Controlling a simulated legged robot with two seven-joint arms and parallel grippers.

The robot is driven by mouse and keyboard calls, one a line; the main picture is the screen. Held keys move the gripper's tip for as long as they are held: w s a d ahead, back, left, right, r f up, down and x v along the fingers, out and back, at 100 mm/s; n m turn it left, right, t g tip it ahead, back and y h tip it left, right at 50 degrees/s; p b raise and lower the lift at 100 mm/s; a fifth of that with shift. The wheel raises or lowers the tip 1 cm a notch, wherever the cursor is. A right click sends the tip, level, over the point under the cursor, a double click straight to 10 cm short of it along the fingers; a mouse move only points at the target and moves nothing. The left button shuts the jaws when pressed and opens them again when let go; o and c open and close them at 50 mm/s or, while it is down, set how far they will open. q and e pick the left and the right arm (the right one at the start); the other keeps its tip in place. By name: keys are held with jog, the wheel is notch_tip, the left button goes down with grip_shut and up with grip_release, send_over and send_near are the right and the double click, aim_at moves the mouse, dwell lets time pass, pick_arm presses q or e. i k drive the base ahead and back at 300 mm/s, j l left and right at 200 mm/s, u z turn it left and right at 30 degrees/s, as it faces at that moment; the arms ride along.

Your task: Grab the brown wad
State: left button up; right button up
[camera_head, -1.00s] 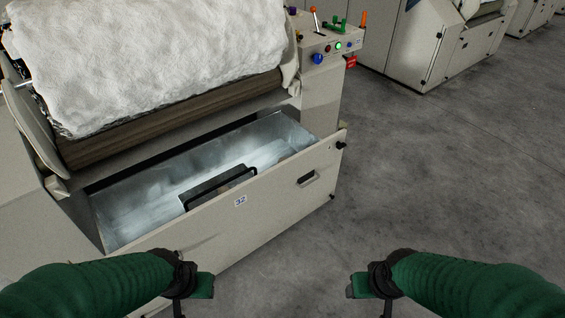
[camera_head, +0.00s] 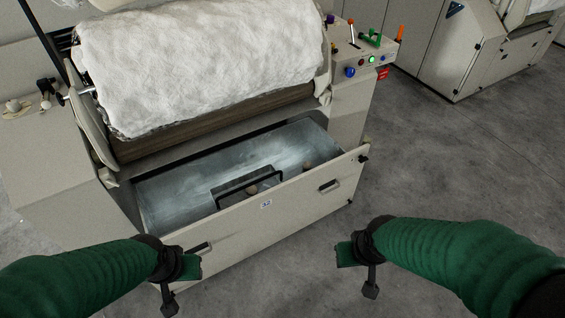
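A small brown wad (camera_head: 308,166) lies on the floor of the open metal drawer (camera_head: 180,193), near its right end. A second small brownish lump (camera_head: 253,190) shows in a dark-handled scoop or tray (camera_head: 229,192) inside the drawer; the handle partly covers it. At this size I cannot tell their texture. My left gripper (camera_head: 181,284) is in front of the drawer's front panel, at lower left, open and empty. My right gripper (camera_head: 357,274) is over the grey floor, right of the drawer front, open and empty. Neither touches a lump.
White fibre (camera_head: 200,60) covers the roller above the drawer. A control panel (camera_head: 366,62) with coloured knobs and levers stands at the machine's right. Small items lie on the left side surface (camera_head: 45,140). The concrete floor (camera_head: 460,170) at right is clear.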

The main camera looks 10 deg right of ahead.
aim_at(306, 165)
jog(key=i+l+u, duration=0.3)
jog(key=l, duration=0.3)
jog(key=i+l+u, duration=0.35)
jog(key=l, duration=0.3)
jog(key=i+l+u, duration=0.15)
jog(key=l, duration=0.2)
jog(key=i+l, duration=0.15)
jog(key=l, duration=0.3)
jog(key=i+l, duration=0.1)
jog(key=l, duration=0.35)
jog(key=i+l, duration=0.15)
jog(key=l, duration=0.3)
jog(key=i+l, duration=0.1)
jog(key=l, duration=0.35)
jog(key=i+l+u, duration=0.1)
jog(key=l, duration=0.35)
jog(key=i+l, duration=0.15)
jog(key=l, duration=0.35)
